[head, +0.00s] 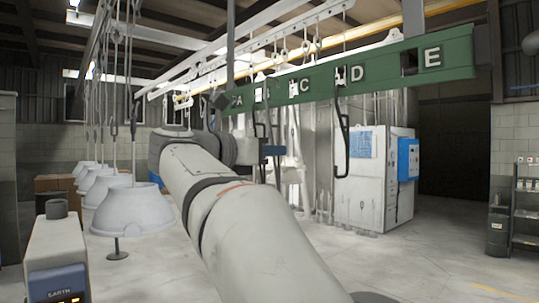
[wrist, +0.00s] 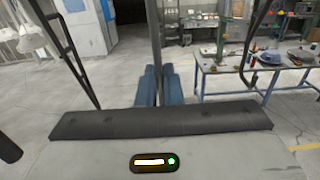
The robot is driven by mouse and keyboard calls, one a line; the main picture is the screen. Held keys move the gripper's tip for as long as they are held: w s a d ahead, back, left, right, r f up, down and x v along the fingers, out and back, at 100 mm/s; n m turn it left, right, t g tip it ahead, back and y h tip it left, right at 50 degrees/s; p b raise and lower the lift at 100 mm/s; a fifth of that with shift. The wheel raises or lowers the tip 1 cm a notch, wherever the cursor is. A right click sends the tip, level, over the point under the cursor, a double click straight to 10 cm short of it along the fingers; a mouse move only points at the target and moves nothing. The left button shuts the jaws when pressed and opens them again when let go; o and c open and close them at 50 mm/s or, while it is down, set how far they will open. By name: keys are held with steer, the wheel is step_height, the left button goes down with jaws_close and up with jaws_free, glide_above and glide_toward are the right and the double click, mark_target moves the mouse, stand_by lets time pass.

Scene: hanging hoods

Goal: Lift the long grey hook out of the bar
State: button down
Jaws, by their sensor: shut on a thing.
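The long grey hook (wrist: 156,32) shows in the wrist view as an upright dark-grey shank. Its lower visible part stands between the two blue fingers of my gripper (wrist: 154,84), which are shut on it. Its top lies outside the wrist view, and its lower end is hidden. In the head view my gripper (head: 273,150) is just below the green bar (head: 382,68), which carries the letters A, C, D and E. My arm covers part of that area, so I cannot tell there whether the held hook still sits in the bar.
A black hook (head: 343,140) hangs from the bar below the letter D. White hoods (head: 130,207) hang at the left. A grey cabinet (head: 365,180) stands behind the bar. A worktable (wrist: 285,80) with tools stands at the right in the wrist view. Floor around is open.

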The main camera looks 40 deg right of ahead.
steer(key=a+b, duration=0.1)
steer(key=a, duration=0.6)
steer(key=shift+s+a+r, duration=0.15)
steer(key=shift+s+a, duration=0.05)
steer(key=shift+s, duration=0.1)
